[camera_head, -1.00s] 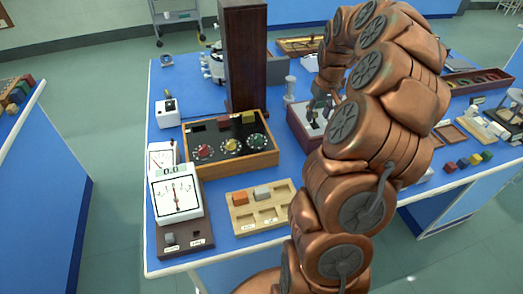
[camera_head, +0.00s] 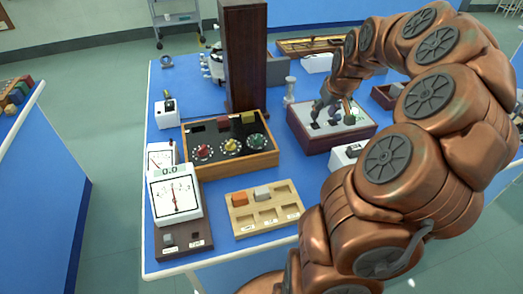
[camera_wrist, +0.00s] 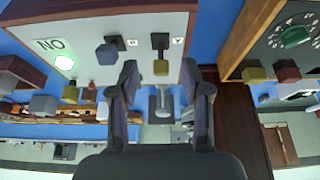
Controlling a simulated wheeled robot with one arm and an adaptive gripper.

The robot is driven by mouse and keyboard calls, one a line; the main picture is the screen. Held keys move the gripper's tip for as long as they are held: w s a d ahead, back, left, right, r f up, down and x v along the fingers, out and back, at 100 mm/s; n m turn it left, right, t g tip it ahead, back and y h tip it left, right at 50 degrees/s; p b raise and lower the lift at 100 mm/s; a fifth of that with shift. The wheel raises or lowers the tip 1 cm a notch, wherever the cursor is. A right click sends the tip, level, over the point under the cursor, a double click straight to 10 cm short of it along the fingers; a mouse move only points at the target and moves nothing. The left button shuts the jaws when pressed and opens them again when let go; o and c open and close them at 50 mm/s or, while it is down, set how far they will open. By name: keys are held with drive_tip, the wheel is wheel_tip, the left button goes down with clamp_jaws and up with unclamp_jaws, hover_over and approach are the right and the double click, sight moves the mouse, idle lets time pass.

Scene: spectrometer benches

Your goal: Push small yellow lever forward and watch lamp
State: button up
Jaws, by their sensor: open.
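The lever box (camera_head: 316,143) has a pale top and dark reddish sides, and stands right of centre on the blue bench in the head view. In the wrist view its pale panel (camera_wrist: 130,25) shows upside down. A lamp (camera_wrist: 64,62) glows green next to the letters "NO". My gripper (camera_wrist: 160,78) is open and empty. In the head view my gripper (camera_head: 328,104) is over the box.
A tall dark column (camera_head: 245,60) and a wooden-framed knob box (camera_head: 240,160) stand left of the lever box. A wooden block tray (camera_head: 240,226) and a white meter (camera_head: 175,200) are nearer the front edge. A small pale post (camera_head: 290,88) stands just behind the box.

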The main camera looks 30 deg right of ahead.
drive_tip(key=d+b+v, duration=0.1)
drive_tip(key=v, duration=0.4)
drive_tip(key=s+a+r+n+g+y+p, duration=0.1)
drive_tip(key=s+a+p, duration=0.1)
drive_tip(key=a, duration=1.2)
drive_tip(key=s+a+r+n+g+p, duration=0.1)
drive_tip(key=s+a, duration=0.3)
drive_tip(key=a, duration=1)
drive_tip(key=shift+s+a+n+g+y+p, duration=0.3)
drive_tip(key=shift+n+g+y+p, duration=0.25)
drive_tip(key=shift+n, duration=0.25)
